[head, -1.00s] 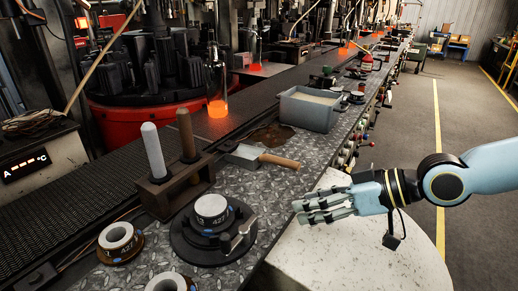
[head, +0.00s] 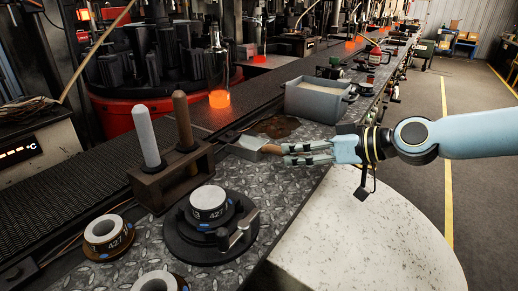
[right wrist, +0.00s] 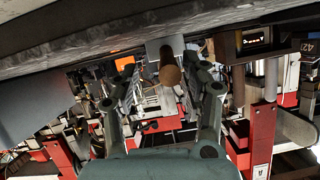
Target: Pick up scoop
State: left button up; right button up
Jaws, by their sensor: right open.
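The scoop (head: 243,145) lies on the diamond-plate bench, its metal pan toward the conveyor. Its wooden handle (head: 271,149) points at my right gripper (head: 284,154). My right gripper is open, with its fingertips at the end of the handle. In the right wrist view the round handle end (right wrist: 169,66) shows between the two spread fingers (right wrist: 158,72), with the pale pan (right wrist: 165,46) behind it. I cannot tell whether a finger touches the handle. My left gripper is not in view.
A grey metal bin (head: 318,104) stands behind the scoop. A wooden rack (head: 172,180) with two upright rods is to its left. A round black fixture (head: 208,240) with a numbered ring sits in front. A glowing bottle (head: 219,80) stands on the conveyor.

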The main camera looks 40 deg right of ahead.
aim_at(273, 152)
jog(key=shift+w+p, duration=0.15)
jog(key=shift+p, duration=0.2)
jog(key=w+a+p, duration=0.1)
jog(key=p, duration=0.1)
jog(key=shift+w+a+p, duration=0.25)
jog(key=shift+p, duration=0.1)
jog(key=shift+p+x, duration=0.3)
jog(key=shift+x, duration=0.8)
jog(key=shift+w+a+f, duration=0.15)
jog(key=shift+w+f, duration=0.2)
grip_shut()
